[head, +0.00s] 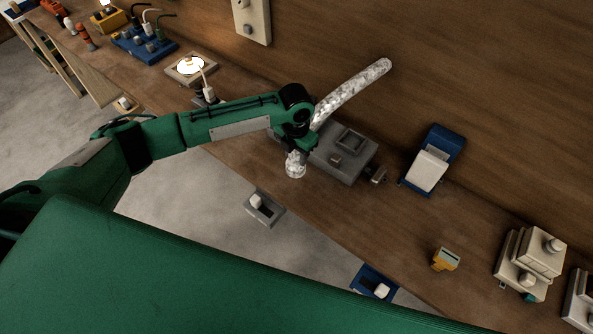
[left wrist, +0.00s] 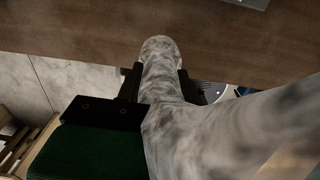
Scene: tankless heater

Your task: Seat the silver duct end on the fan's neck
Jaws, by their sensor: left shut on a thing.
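The silver duct (head: 350,91) is a crinkled, bent tube. Its upper end rises to the right against the wooden wall, and its lower end (head: 294,170) hangs below my left gripper (head: 298,153) near the bench's front edge. My left gripper is shut around the duct just above that lower end. In the left wrist view the duct (left wrist: 162,75) runs between the fingers, its end pointing away. A grey box (head: 338,160) sits just right of the gripper, partly hidden by the arm. I cannot tell which thing is the fan, and no neck shows clearly. My right gripper is not in view.
A small grey block (head: 378,175) and a blue-and-white holder (head: 432,163) stand to the right on the bench (head: 400,218). A yellow block (head: 445,259) and pale boxes (head: 530,262) lie farther right. A grey switch unit (head: 264,208) is at the front edge.

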